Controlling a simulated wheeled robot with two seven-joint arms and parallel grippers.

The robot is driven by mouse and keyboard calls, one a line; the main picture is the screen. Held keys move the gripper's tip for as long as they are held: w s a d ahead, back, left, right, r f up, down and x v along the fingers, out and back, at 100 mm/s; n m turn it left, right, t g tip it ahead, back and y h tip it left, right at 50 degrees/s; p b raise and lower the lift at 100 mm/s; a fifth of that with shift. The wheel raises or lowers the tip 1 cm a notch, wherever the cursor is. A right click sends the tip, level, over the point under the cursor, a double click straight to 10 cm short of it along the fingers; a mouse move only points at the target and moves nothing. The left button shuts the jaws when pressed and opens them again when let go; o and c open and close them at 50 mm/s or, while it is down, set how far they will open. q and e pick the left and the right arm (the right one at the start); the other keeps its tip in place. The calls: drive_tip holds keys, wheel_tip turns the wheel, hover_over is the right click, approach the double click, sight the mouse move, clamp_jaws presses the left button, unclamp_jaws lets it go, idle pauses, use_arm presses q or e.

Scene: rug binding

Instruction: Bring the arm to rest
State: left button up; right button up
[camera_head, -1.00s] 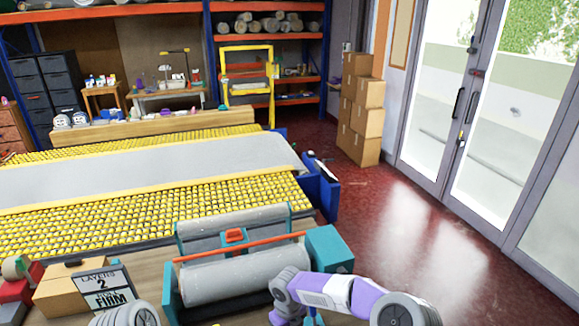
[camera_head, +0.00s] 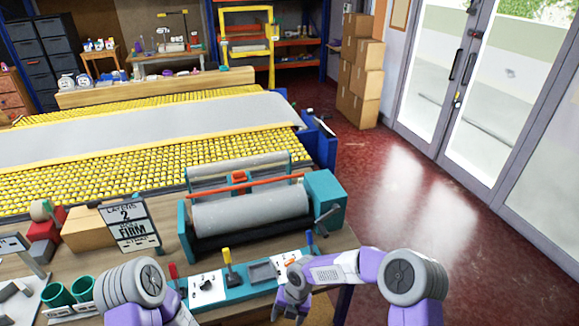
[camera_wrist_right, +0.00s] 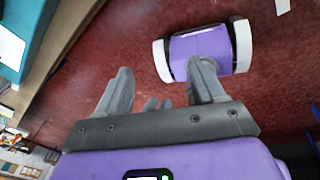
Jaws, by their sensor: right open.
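My right arm comes in from the lower right of the head view, purple and grey.
A yellow roller bed (camera_head: 95,186) lies behind. Red floor (camera_head: 430,215) is clear at right.

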drive_tip(key=s+d+f+n+b, duration=0.1)
drive_tip(key=s+d+f+n, duration=0.2)
drive_tip(key=n, duration=0.8)
drive_tip(key=s+d+f+n+t+y+b, duration=0.1)
drive_tip(key=s+d+f+n, duration=0.3)
drive_tip(key=s+n, duration=0.4)
drive_tip(key=s+d+f+n+t+b, duration=0.1)
drive_tip(key=s+d+f+n, duration=0.2)
drive_tip(key=n, duration=1.3)
drive_tip(key=s+f, duration=0.2)
drive_tip(key=s, duration=0.1)
drive_tip(key=shift+s+d+f+y, duration=0.2)
drive_tip(key=shift+s+f+y, duration=0.05)
drive_tip(key=shift+f+y, duration=0.15)
